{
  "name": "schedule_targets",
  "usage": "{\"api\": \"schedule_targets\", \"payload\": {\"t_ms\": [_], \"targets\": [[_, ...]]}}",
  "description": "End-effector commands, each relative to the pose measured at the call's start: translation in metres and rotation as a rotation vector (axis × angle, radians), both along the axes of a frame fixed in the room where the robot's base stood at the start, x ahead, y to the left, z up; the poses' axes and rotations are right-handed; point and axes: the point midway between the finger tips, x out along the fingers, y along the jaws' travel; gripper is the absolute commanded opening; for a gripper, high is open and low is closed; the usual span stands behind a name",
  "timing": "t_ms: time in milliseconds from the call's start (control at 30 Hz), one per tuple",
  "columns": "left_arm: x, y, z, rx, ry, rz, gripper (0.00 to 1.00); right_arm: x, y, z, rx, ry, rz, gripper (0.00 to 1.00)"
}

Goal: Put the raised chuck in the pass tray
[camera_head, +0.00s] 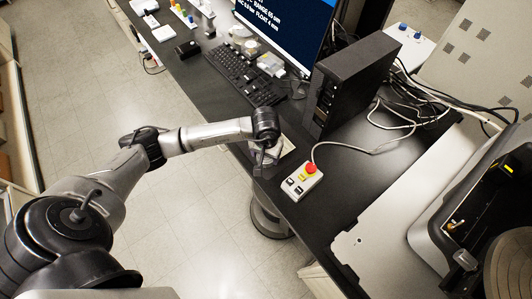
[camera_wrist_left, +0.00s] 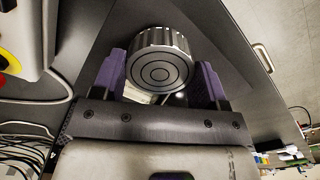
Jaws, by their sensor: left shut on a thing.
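A round metal chuck (camera_wrist_left: 160,62) with a ribbed rim and concentric rings on its face sits between the purple fingers of my left gripper (camera_wrist_left: 162,72) in the left wrist view. The gripper is shut on it. In the head view, my left gripper (camera_head: 266,163) points down over the black bench near its front edge. The chuck is hard to make out there. A pale flat thing (camera_head: 284,147) lies beside and under the gripper, partly hidden; I cannot tell whether it is the pass tray. My right gripper is out of view.
A control box with a red button (camera_head: 302,181) stands just right of the gripper. Beyond are a black computer case (camera_head: 345,85), a keyboard (camera_head: 245,77) and a monitor (camera_head: 285,25). Cables (camera_head: 395,120) lie at right. A large instrument (camera_head: 460,225) stands at lower right.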

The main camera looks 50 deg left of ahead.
Motion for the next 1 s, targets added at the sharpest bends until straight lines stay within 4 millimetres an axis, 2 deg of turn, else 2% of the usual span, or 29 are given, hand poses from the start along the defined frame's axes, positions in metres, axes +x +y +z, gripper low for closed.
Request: {"api": "schedule_targets", "payload": {"t_ms": [133, 167, 400, 633, 767, 867, 1000], "targets": [[0.0, 0.0, -0.004, -0.001, -0.001, 0.0, 0.1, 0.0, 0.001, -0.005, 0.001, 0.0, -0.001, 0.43], [0.0, 0.0, -0.003, -0.001, -0.001, 0.0, 0.69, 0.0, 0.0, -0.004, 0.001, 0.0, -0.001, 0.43], [0.0, 0.0, -0.003, 0.0, 0.0, 0.0, 0.92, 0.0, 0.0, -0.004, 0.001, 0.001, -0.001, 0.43], [0.0, 0.0, -0.002, 0.0, 0.0, 0.0, 0.92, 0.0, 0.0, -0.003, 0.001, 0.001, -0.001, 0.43], [0.0, 0.0, 0.003, 0.0, 0.001, 0.0, 0.92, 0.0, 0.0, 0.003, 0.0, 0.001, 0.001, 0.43], [0.002, 0.001, 0.015, 0.001, -0.006, 0.0, 0.92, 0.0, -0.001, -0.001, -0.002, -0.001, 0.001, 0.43], [0.001, 0.001, 0.042, 0.002, -0.007, -0.001, 0.92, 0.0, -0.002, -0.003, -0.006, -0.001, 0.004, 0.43]]}}
